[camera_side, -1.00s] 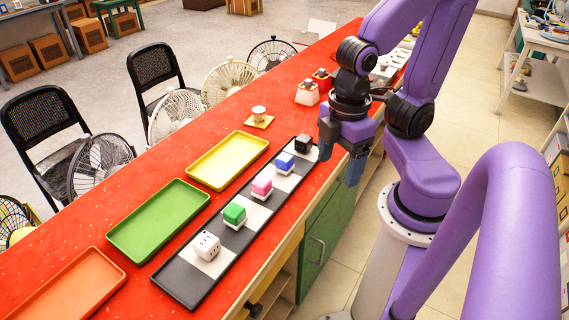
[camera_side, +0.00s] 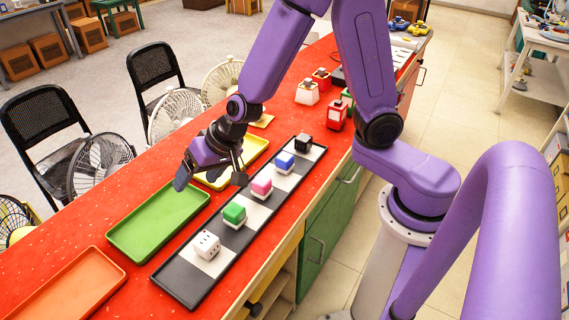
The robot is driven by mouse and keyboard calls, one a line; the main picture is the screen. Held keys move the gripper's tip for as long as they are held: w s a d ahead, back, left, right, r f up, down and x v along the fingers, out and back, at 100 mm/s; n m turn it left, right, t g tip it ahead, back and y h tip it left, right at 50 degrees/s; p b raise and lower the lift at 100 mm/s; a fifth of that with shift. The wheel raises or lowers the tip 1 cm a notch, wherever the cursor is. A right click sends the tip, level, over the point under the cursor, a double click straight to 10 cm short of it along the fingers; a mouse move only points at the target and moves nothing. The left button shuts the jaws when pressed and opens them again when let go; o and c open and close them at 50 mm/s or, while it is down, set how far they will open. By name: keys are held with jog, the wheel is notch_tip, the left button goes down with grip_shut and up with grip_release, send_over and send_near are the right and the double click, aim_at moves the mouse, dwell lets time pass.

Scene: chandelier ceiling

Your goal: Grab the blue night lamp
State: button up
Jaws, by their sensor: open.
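The blue night lamp (camera_side: 284,161) is a small blue-topped cube on a white base. It stands upright on a long black-and-white checkered tray (camera_side: 186,290), between a pink lamp (camera_side: 261,187) and a black lamp (camera_side: 304,142). My arm and gripper hide part of the yellow tray.
A green lamp (camera_side: 234,214) and a white cube lamp (camera_side: 206,244) stand nearer on the checkered tray. An orange tray (camera_side: 72,290) lies at the near left.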

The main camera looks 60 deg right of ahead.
jog(key=w+d+f+m+t+h, duration=0.1)
jog(key=w+d+f+m+h, duration=0.2)
jog(key=w+d+m, duration=0.15)
jog(key=m+g+h, duration=0.7)
jog(key=m+h, duration=0.4)
jog(key=h, duration=0.3)
send_over(281, 160)
jog(key=a, duration=0.3)
jog(key=f, duration=0.2)
jog(key=shift+n, duration=0.25)
jog(key=shift+f, duration=2.05)
notch_tip(281, 160, down, 2)
jog(key=shift+f, duration=0.1)
jog(key=shift+x, duration=1.05)
jog(key=shift+d+f, duration=0.2)
jog(key=shift+d, duration=0.2)
jog(key=c, duration=1.1)
